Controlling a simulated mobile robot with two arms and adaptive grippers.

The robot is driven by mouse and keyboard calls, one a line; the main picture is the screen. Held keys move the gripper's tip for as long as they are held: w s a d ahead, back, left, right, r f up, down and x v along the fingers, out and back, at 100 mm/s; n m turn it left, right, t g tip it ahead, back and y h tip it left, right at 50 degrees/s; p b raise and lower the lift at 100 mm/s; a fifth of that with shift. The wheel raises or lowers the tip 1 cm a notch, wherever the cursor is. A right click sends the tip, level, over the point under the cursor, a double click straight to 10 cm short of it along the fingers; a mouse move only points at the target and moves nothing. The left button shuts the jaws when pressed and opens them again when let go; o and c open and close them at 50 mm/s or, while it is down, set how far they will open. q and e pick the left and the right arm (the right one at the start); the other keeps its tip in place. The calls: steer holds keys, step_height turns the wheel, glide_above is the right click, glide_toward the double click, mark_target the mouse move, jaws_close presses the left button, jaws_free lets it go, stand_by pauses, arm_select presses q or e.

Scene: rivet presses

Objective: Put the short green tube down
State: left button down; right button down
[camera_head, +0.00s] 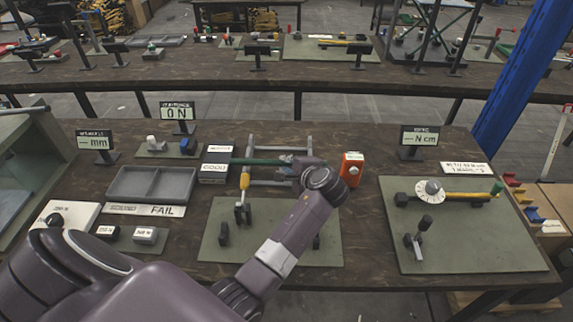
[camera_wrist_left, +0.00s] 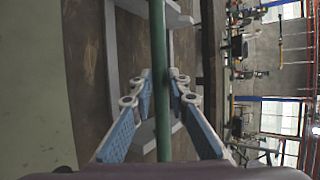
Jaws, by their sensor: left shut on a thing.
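The short green tube (camera_head: 258,161) is a thin, straight, dark green rod near the middle of the table in the head view. My left gripper (camera_head: 288,171) reaches over the table and is shut on it. In the left wrist view the tube (camera_wrist_left: 158,45) runs lengthwise between the two blue-padded fingers of my left gripper (camera_wrist_left: 160,85). A grey frame of bars (camera_head: 265,183) lies under the tube; it also shows in the left wrist view (camera_wrist_left: 111,50). I cannot tell whether the tube touches the frame. My right gripper is not in view.
A GOOD-marked block (camera_head: 213,172) stands left of the frame, and an orange box (camera_head: 352,168) stands right. A grey divided tray (camera_head: 150,185) lies further left, with a FAIL sign (camera_head: 145,210) before it. A green mat (camera_head: 470,245) with a dial fixture is at right.

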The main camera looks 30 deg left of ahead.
arm_select(q)
steer(key=c, duration=1.8)
jaws_free()
steer(key=shift+c, duration=0.2)
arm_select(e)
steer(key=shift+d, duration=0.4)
arm_select(q)
steer(key=shift+r, duration=0.1)
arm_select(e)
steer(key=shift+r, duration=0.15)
